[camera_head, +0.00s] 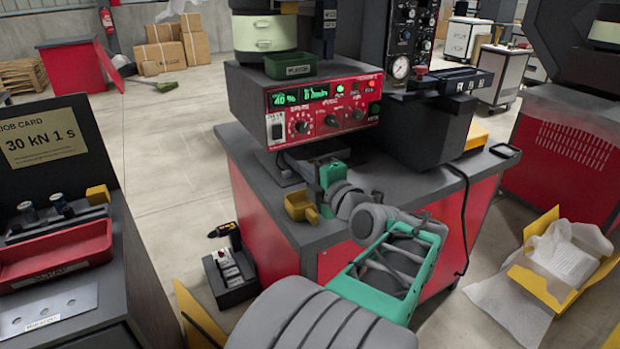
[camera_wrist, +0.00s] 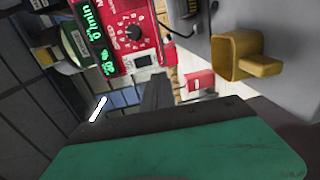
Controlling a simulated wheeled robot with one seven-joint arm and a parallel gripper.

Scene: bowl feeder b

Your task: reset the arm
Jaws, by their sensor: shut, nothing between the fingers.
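My arm reaches out from the bottom of the head view, with green and grey links. My gripper (camera_head: 312,165) is in front of the red control box (camera_head: 262,103), just above the grey bench top (camera_head: 262,190). Its fingers look dark and are partly hidden by my wrist in the head view. In the wrist view my gripper (camera_wrist: 156,95) shows as a dark narrow shape, shut and empty, pointing towards the control box (camera_wrist: 143,43). A yellow cup (camera_head: 300,206) sits at the bench corner, left of my wrist. It also shows in the wrist view (camera_wrist: 245,55).
A job card stand (camera_head: 42,140) and a red tray (camera_head: 55,255) are at left. A tool caddy (camera_head: 231,276) stands on the floor. An open yellow carton (camera_head: 545,285) is at right.

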